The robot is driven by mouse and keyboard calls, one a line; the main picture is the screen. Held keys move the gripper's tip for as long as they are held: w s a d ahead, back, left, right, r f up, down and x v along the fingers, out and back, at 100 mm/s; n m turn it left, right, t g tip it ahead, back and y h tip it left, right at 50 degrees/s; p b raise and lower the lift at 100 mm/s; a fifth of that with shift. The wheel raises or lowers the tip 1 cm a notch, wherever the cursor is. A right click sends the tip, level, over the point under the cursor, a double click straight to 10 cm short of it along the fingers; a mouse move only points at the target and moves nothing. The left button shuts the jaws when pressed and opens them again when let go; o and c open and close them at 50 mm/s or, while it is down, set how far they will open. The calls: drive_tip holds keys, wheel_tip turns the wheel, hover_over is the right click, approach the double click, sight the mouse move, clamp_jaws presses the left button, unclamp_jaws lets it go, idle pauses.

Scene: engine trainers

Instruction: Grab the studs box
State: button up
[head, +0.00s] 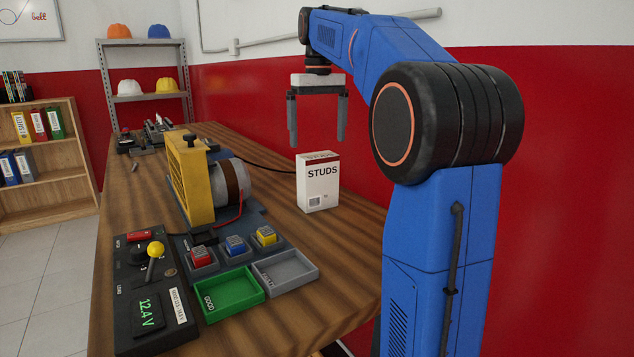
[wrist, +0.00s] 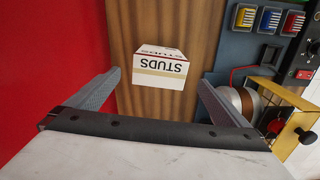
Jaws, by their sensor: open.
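The studs box (head: 318,184) is a white carton with a dark red band and the word STUDS. It stands upright on the wooden table (head: 345,232), near the table's right side. My gripper (head: 317,143) is open and empty, pointing down above the box and apart from it. In the wrist view the studs box (wrist: 160,68) shows upside down, ahead of and between the two spread fingers of my gripper (wrist: 160,84). Its top and lettered face are visible there.
A yellow-framed motor unit (head: 195,180) stands left of the box. A red wall (head: 560,150) runs behind. Bare table surrounds the box's front.

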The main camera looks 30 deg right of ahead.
sight(318, 175)
drive_tip(key=f, duration=1.2)
drive_tip(key=shift+w, duration=0.2)
drive_tip(key=c, duration=1.4)
